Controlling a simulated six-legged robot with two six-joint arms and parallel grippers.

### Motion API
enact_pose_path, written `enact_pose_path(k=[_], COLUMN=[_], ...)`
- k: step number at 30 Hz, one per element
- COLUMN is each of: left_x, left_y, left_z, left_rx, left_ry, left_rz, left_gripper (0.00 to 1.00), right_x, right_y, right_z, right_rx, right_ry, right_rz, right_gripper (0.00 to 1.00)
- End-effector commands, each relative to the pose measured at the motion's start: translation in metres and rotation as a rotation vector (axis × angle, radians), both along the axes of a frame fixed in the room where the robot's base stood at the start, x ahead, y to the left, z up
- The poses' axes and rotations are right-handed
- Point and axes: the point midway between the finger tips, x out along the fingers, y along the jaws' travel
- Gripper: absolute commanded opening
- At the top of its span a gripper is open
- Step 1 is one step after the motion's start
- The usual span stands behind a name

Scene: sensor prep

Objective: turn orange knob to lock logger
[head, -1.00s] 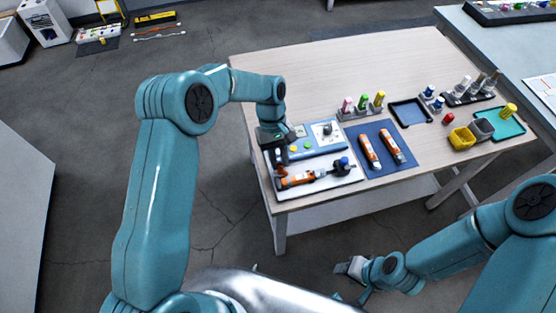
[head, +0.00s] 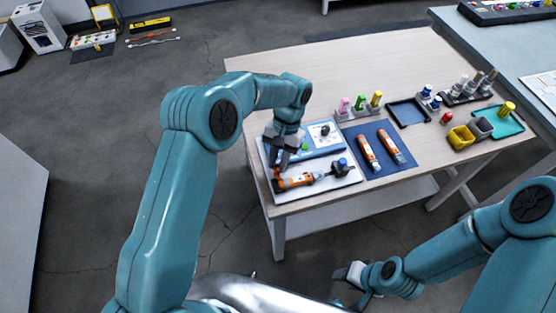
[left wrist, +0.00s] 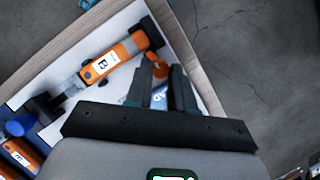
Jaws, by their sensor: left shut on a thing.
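The orange logger (head: 298,181), with a white label marked B, lies on a white board (head: 345,181) at the table's front left. It also shows in the left wrist view (left wrist: 103,65). The orange knob (left wrist: 158,68) is by the logger's end, between my left gripper's fingertips. In the head view my left gripper (head: 280,166) points down at the logger's left end and largely hides the knob. My left gripper (left wrist: 163,72) is shut on the orange knob. My right gripper (head: 350,272) is low in front of the table, away from the board; its jaw opening is unclear.
A blue panel (head: 328,150) lies behind the logger. Two more orange loggers lie on a blue mat (head: 368,166) to the right. Racks of coloured pieces, a dark tray (head: 408,112) and yellow and grey bins stand farther right. The table's back left is clear.

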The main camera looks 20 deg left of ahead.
Motion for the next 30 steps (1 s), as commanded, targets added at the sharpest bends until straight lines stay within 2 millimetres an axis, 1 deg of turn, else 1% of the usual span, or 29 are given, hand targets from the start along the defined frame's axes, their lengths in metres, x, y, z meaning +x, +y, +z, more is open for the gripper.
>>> enact_pose_path(k=[9,21,22,24,30], left_x=[0.0019,0.0018,0.0018,0.0016,0.0008], left_y=[-0.0008,-0.0007,-0.0008,-0.0007,-0.0008], left_z=[0.0019,0.0020,0.0020,0.0018,0.0009], left_rx=[0.001,0.000,0.000,0.000,0.000], left_ry=[-0.008,-0.008,-0.008,-0.007,-0.004], left_rz=[-0.066,-0.070,-0.070,-0.070,-0.069], left_gripper=[0.00,0.00,0.29,0.48,0.48], right_x=[0.0000,0.0000,0.0000,0.0000,0.0000], right_y=[0.0000,0.0000,0.0000,0.0000,0.0000], right_z=[-0.0011,-0.0011,-0.0011,-0.0011,-0.0012], right_rx=[0.000,0.000,0.000,0.000,0.000], right_ry=[0.000,0.000,0.000,0.000,0.000], right_rz=[0.000,0.000,0.000,0.000,0.000], right_gripper=[0.43,0.43,0.43,0.43,0.43])
